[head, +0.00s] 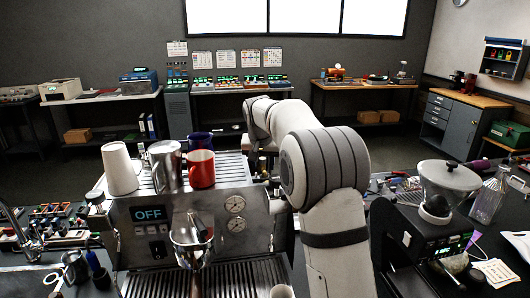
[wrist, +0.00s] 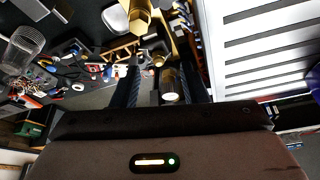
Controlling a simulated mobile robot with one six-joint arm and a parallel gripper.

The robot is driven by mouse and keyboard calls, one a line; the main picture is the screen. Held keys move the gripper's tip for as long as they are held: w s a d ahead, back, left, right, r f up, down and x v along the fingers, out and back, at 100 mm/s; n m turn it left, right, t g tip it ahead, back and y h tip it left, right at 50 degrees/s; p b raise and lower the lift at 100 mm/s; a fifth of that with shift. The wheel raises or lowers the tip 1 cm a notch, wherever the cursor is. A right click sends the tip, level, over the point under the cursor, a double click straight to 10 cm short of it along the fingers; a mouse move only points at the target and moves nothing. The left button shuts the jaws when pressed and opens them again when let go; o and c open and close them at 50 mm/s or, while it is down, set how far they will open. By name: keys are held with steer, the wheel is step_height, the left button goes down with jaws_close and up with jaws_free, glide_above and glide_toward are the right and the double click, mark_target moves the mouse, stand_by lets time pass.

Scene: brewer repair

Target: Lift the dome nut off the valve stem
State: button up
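My gripper (wrist: 162,88) shows in the wrist view with its two dark fingers apart. A small dark and brass-coloured rounded piece with a pale end, possibly the dome nut (wrist: 171,86), appears between the fingers, nearer the right one. A gap shows on its left side, and I cannot tell whether the right finger touches it. A brass hexagonal fitting (wrist: 140,16) is at the top of the wrist view, with more brass parts beside it. I cannot make out the valve stem for certain. In the head view my arm hides the gripper and this area.
The espresso machine (head: 148,235) stands in front, its display reading OFF. A white cup stack (head: 120,168), a metal pitcher (head: 165,165) and a red mug (head: 201,169) stand on top. A grinder (head: 437,242) is at right. A slatted metal surface (wrist: 265,45) lies right in the wrist view.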

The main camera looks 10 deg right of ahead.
mark_target(264, 172)
steer(key=shift+p+x, duration=0.35)
steer(key=shift+x, duration=1.3)
steer(key=shift+d, duration=0.1)
steer(key=shift+s, duration=0.1)
jaws_close()
